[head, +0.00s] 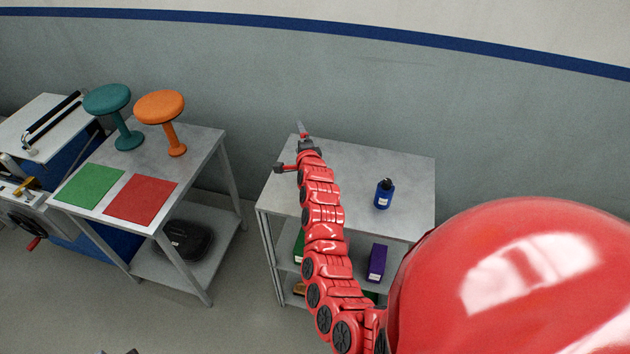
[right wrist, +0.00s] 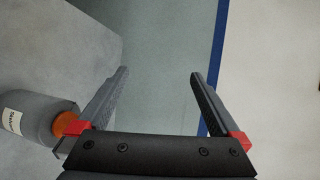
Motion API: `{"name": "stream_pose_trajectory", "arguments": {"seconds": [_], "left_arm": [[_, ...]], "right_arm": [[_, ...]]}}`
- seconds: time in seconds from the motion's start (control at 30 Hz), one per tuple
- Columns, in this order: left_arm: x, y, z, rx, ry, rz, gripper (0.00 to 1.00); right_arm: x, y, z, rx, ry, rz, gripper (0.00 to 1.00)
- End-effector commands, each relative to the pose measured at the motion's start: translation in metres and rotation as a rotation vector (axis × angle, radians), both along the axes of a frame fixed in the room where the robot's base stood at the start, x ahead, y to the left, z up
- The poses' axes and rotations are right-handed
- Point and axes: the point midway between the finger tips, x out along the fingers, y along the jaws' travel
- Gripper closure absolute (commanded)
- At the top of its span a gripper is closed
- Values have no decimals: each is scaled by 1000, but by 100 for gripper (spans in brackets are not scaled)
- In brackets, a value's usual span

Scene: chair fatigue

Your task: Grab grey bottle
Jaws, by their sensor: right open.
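The grey bottle (right wrist: 35,118) shows at the lower left of the right wrist view, with an orange cap and a white label. It is beside the left finger, outside the jaws, and its lower part is cut off by the picture edge. In the head view I cannot make it out; my right arm covers that part of the table. My right gripper (head: 302,133) is over the back left of the grey table (head: 345,185). In the right wrist view its fingers (right wrist: 160,85) are apart with nothing between them.
A blue bottle (head: 384,194) stands on the same table, right of my arm. A purple box (head: 377,263) is on the shelf below. Another table at left holds a teal stool (head: 108,100), an orange stool (head: 160,107), a green sheet (head: 90,185) and a red sheet (head: 141,198).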

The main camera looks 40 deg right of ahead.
Motion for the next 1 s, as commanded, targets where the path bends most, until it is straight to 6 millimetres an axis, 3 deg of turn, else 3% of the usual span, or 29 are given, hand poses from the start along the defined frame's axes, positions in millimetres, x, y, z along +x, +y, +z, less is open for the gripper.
{"name": "stream_pose_trajectory", "arguments": {"seconds": [0.03, 0.17, 0.27, 0.4, 0.5, 0.63, 0.77, 1.0], "left_arm": [[0, 0, 0, 0, 0, 0, 100], [0, 0, 0, 0, 0, 0, 100], [0, 0, 0, 0, 0, 0, 100], [0, 0, 0, 0, 0, 0, 100], [0, 0, 0, 0, 0, 0, 100], [0, 0, 0, 0, 0, 0, 100], [0, 0, -5, 0, 0, 0, 100], [0, 0, -26, 0, 0, 0, 100]], "right_arm": [[3, -15, 3, 121, 37, -12, 0], [-5, -28, 0, 473, 185, -51, 0], [-27, -33, 4, 714, 320, -117, 0], [-72, -33, 15, 964, 499, -250, 0], [-101, -31, 23, 1071, 596, -340, 0], [-123, -30, 29, 1138, 663, -414, 0], [-126, -27, 22, 1154, 684, -433, 0], [-114, -24, -10, 1149, 680, -431, 0]]}}
